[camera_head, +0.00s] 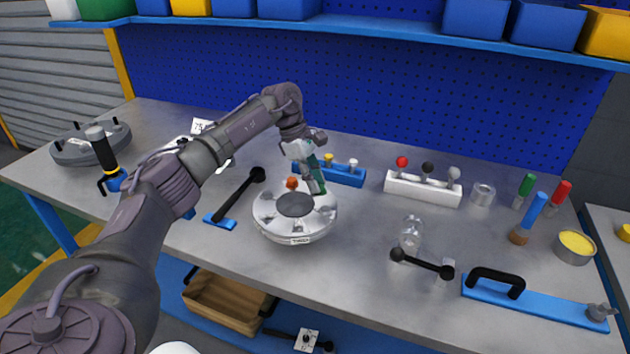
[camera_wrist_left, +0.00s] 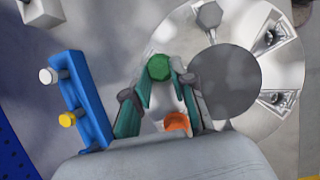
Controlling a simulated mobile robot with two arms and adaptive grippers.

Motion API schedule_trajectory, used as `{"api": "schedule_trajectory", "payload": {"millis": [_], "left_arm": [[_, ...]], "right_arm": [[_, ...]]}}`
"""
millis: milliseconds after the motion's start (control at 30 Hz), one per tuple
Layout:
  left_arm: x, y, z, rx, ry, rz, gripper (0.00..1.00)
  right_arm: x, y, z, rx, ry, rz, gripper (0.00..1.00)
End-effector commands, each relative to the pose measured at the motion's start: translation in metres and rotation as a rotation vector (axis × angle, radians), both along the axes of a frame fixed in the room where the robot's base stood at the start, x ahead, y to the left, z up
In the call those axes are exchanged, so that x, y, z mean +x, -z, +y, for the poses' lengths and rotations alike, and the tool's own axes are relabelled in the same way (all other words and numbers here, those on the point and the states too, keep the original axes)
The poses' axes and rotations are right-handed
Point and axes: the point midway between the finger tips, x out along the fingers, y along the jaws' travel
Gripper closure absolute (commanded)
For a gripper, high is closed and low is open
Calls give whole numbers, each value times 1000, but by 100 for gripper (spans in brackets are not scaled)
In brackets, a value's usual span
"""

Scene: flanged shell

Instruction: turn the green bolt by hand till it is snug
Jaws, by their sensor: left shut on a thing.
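The round grey flanged shell (camera_head: 268,222) sits on the bench, with a darker disc in its middle; its flange fills the right of the left wrist view (camera_wrist_left: 262,125). The green bolt (camera_wrist_left: 158,67) stands at the flange edge, its hex head between my left fingertips. My left gripper (camera_head: 318,188) is shut on it from above; the fingers (camera_wrist_left: 163,80) hide the bolt in the head view. An orange bolt (camera_head: 292,183) is on the flange, also close to the fingers in the wrist view (camera_wrist_left: 176,123). How deep the green bolt sits is hidden. My right gripper is not in view.
A blue rack (camera_head: 345,177) with yellow and white heads stands close behind the shell. A white rack (camera_head: 423,190) with knobs is to its right. A black-handled tool (camera_head: 240,194) lies at left. A clear jar (camera_head: 411,232) stands right, with bare bench between.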

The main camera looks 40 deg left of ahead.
Motion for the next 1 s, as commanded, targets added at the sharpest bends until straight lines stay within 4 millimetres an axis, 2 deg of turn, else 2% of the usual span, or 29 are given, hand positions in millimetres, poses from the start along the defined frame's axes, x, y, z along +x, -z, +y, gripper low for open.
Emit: {"api": "schedule_trajectory", "payload": {"millis": [33,400,433,567,867,1000], "left_arm": [[3,-7,1,-4,-2,-18,100],[4,-8,1,-4,1,-19,100],[4,-8,1,-4,1,-19,74],[3,-7,1,-2,1,-17,52],[2,-4,1,-1,4,-9,50],[1,-13,5,-1,3,-9,50]], "right_arm": [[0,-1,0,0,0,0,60],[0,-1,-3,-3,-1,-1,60],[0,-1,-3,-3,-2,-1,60],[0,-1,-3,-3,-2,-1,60],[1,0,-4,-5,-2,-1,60],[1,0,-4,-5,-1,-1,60]]}}
